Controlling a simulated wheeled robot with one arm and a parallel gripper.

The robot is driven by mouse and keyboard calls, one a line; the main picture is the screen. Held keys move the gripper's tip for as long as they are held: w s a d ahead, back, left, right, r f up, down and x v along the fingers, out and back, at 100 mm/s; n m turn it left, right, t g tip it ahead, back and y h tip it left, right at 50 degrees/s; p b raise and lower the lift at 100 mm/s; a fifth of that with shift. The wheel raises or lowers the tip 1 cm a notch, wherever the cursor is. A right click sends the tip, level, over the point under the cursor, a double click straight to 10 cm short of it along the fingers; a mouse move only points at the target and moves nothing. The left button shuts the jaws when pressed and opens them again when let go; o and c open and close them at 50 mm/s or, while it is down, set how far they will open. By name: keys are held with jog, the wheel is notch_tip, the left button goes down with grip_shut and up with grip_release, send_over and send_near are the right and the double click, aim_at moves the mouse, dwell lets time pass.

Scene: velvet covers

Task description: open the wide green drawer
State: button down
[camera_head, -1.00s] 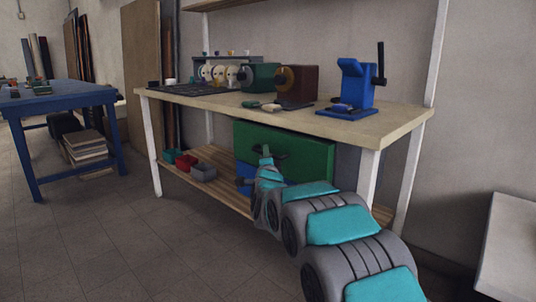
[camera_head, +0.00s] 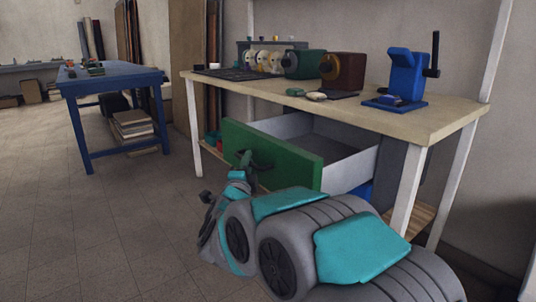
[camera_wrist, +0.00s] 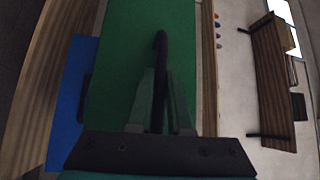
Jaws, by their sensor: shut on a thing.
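The wide green drawer (camera_head: 290,161) is pulled well out from under the workbench, and its pale grey inner side and bottom show in the head view. Its green front fills the middle of the wrist view (camera_wrist: 122,60). A dark handle (camera_wrist: 160,75) stands out from that front. My gripper (camera_wrist: 160,105) is shut on the handle, with one finger on each side of it. In the head view my gripper (camera_head: 243,165) is at the drawer front, partly hidden by my own arm.
The workbench top (camera_head: 440,118) carries a blue press (camera_head: 403,77), a green machine (camera_head: 304,64) and a brown one (camera_head: 343,70). A blue drawer (camera_wrist: 66,110) lies beside the green one. A blue table (camera_head: 115,80) stands at the left. The floor between is clear.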

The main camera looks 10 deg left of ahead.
jog(key=shift+s+a, duration=0.8)
jog(key=shift+s, duration=0.15)
jog(key=shift+s+a, duration=0.75)
jog(key=shift+s, duration=0.2)
jog(key=c, duration=0.8)
grip_release()
jog(key=shift+c, duration=0.2)
jog(key=s+d+f, duration=0.1)
jog(key=s, duration=0.6)
jog(key=shift+s, duration=0.3)
